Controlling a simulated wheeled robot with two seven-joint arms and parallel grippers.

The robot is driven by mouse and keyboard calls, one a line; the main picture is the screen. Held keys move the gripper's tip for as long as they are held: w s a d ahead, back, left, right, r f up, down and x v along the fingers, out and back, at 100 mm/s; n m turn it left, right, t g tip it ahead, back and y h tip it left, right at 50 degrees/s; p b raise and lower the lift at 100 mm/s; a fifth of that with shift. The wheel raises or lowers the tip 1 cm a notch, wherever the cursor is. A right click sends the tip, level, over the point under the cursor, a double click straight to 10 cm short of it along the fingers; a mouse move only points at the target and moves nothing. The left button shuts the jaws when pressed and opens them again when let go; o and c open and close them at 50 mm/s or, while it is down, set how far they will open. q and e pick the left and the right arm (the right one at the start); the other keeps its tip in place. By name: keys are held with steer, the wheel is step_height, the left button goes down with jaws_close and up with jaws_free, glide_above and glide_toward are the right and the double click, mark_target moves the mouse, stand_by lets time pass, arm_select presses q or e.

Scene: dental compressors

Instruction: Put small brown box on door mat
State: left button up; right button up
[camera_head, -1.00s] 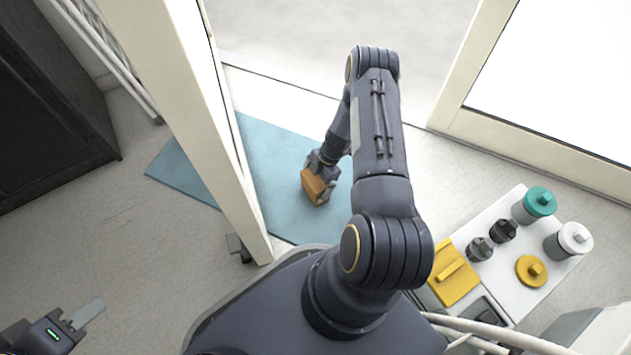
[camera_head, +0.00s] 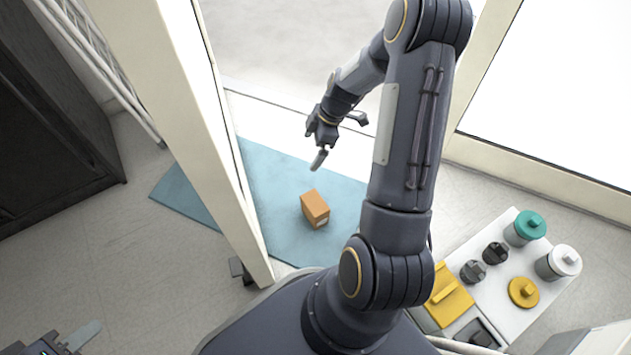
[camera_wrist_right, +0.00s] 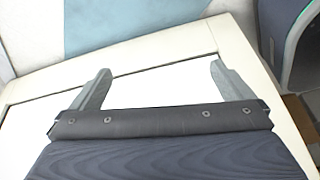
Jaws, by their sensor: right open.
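The small brown box (camera_head: 315,208) rests on the blue door mat (camera_head: 285,180) in the head view, with mat around it. My right gripper (camera_head: 337,143) is raised behind the box, toward the doorway, apart from it. In the right wrist view my right gripper (camera_wrist_right: 158,84) is open with nothing between its fingers, and a part of the mat (camera_wrist_right: 120,20) shows at the top. My left gripper (camera_head: 78,340) is at the bottom left corner of the head view, partly cut off, far from the box.
A white door (camera_head: 200,120) stands on edge across the mat, left of the box. A white surface (camera_head: 490,295) at the right holds jars with teal and white lids (camera_head: 560,262), dark knobs and yellow parts. A dark cabinet (camera_head: 50,130) stands at the far left.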

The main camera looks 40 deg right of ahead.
steer(key=s+a+r+m+t, duration=0.1)
steer(key=s+a+r+m, duration=0.3)
steer(key=r, duration=0.5)
steer(key=s+a+r+m+t, duration=0.1)
steer(key=s+a+r+m, duration=0.3)
steer(key=r, duration=0.6)
steer(key=s+a+r+m+t, duration=0.1)
steer(key=s+a+r+m, duration=0.2)
steer(key=s, duration=0.9)
steer(key=a+m, duration=0.2)
steer(key=a, duration=0.2)
steer(key=shift+s+a+m+t, duration=0.25)
steer(key=shift+a+m+t, duration=0.05)
steer(key=shift+a+t, duration=0.1)
steer(key=shift+r, duration=0.1)
step_height(320, 180, up, 38)
steer(key=p, duration=3.8)
